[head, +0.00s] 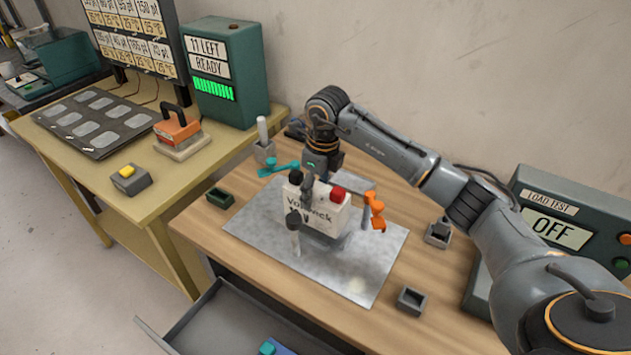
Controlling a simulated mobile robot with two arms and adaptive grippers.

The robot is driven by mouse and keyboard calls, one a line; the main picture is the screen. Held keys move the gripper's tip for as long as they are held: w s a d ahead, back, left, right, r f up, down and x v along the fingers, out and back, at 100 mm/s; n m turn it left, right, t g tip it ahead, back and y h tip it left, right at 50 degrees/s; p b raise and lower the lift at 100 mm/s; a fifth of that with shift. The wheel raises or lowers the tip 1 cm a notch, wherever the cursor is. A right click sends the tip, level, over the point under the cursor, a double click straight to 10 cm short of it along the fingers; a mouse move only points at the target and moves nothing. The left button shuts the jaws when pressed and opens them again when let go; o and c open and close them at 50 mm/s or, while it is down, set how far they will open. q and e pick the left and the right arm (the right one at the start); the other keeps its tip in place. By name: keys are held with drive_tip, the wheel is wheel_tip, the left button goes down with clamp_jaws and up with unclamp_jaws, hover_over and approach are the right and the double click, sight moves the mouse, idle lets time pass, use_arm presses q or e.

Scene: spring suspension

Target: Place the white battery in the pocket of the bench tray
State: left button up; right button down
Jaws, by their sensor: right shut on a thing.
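The white battery (325,219), with dark lettering, a red terminal cap and a black one on top, is at the middle of the head view, over the grey metal bench tray (372,268). My right gripper (307,188) comes down from above and is shut on the battery; one dark finger crosses its front face and hides part of the lettering. The battery's underside and the pocket are hidden, so I cannot tell whether it touches the tray. My left gripper is not in view.
A teal lever (280,167) and an orange lever (376,211) flank the battery. Small holders (411,302) and a dark green box (219,198) are on the bench. An open drawer (225,325) juts out below. A load tester (560,225) is right.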

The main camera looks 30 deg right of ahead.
sight(316, 190)
drive_tip(key=shift+w+f+p, duration=0.1)
drive_tip(key=shift+f+p, duration=0.35)
drive_tip(key=shift+f, duration=1.05)
drive_tip(key=c, duration=0.7)
unclamp_jaws()
drive_tip(key=shift+f, duration=0.3)
drive_tip(key=o, duration=0.4)
drive_tip(key=shift+s, duration=0.2)
drive_tip(key=shift+c, duration=0.2)
drive_tip(key=shift+s+r, duration=0.1)
